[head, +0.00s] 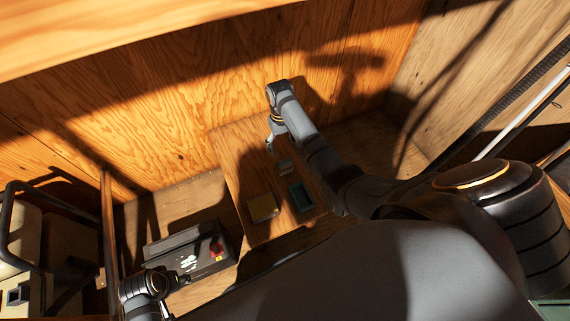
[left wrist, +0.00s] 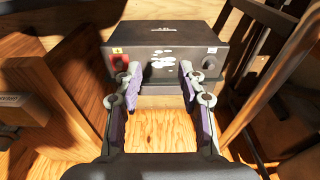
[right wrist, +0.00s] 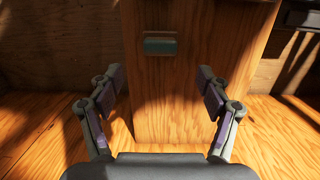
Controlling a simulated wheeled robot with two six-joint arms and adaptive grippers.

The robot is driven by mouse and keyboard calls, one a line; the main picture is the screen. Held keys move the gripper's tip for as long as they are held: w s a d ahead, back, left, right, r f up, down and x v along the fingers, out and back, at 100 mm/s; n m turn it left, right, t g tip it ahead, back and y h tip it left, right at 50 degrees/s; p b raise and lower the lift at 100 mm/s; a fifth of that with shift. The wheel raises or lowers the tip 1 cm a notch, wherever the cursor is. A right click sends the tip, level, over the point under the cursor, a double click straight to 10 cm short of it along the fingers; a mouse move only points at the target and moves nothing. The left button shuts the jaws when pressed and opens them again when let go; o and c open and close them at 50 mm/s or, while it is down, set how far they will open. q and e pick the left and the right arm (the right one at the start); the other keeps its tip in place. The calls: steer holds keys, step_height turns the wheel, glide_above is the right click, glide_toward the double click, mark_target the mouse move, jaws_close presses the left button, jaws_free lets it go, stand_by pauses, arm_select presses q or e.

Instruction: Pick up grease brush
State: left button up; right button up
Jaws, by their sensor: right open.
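I cannot make out a grease brush for certain in any view. A small grey-green block (head: 285,167) lies on a wooden bench top (head: 235,150); a similar dark green piece (right wrist: 160,45) shows ahead of the fingers in the right wrist view. My right gripper (head: 271,146) is over the far end of the bench top, just beyond the block. In the right wrist view its fingers (right wrist: 158,80) are wide apart and empty. My left gripper (left wrist: 158,82) is open and empty, facing a dark box (left wrist: 180,45).
The dark box with a red knob (head: 216,247) stands at the lower left. Plywood walls (head: 170,120) close off the back. Rods (head: 510,125) lean at the right.

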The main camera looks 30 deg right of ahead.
steer(key=b, duration=0.1)
glide_above(285, 161)
steer(key=f, duration=0.4)
steer(key=shift+w+d, duration=0.1)
steer(key=shift+w, duration=0.25)
steer(key=shift+f, duration=0.2)
steer(key=f+b, duration=0.2)
steer(key=f, duration=0.1)
steer(key=f+b, duration=0.1)
steer(key=f, duration=0.1)
steer(key=shift+s+f, duration=0.15)
steer(key=shift+s, duration=0.2)
arm_select(q)
steer(key=shift+w+d+r+t+h, duration=0.15)
steer(key=shift+d+r+t+h, duration=0.25)
steer(key=shift+d+r+t, duration=0.5)
